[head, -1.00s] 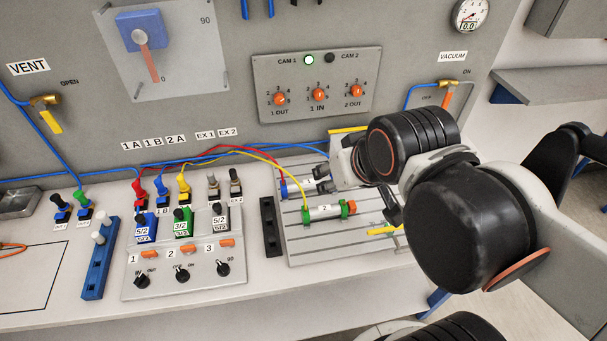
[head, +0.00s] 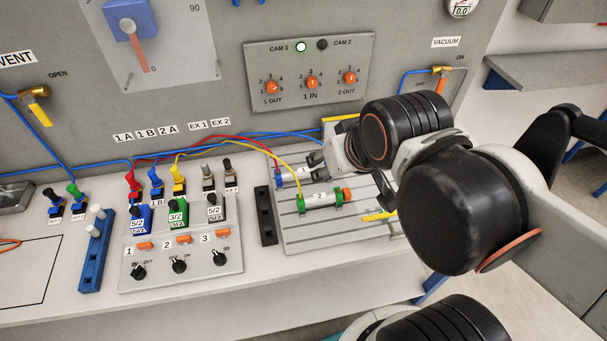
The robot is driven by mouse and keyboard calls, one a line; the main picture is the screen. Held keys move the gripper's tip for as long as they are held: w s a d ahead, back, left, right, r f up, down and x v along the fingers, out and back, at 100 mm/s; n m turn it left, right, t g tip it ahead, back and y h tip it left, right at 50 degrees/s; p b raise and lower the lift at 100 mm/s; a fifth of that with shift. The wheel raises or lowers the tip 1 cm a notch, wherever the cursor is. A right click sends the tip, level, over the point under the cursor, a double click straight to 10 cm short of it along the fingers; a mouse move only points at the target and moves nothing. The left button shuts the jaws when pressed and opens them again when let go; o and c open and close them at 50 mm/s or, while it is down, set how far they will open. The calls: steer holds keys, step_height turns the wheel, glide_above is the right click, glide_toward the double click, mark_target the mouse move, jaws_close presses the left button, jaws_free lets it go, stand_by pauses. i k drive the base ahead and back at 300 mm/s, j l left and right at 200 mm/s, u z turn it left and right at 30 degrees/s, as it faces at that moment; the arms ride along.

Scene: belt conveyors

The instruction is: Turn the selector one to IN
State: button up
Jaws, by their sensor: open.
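Selector one is a small black knob (head: 138,272) at the front left of the grey control plate (head: 205,287). It has IN marked at its upper left and OUT at its upper right; which mark it points to is too small to tell. My gripper (head: 316,165) is open, with its dark fingers pointing left over the grooved plate, to the right of and behind the knob. It is well apart from selector one and holds nothing that I can see.
Two more black knobs (head: 180,265) (head: 222,258) stand to the right of selector one. Behind them are orange switches (head: 184,239) and valves with coloured hoses. A black block (head: 265,216) and a cylinder (head: 321,199) lie between the control plate and my arm.

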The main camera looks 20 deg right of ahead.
mark_target(138, 274)
steer(key=u, duration=1.2)
steer(key=k, duration=0.15)
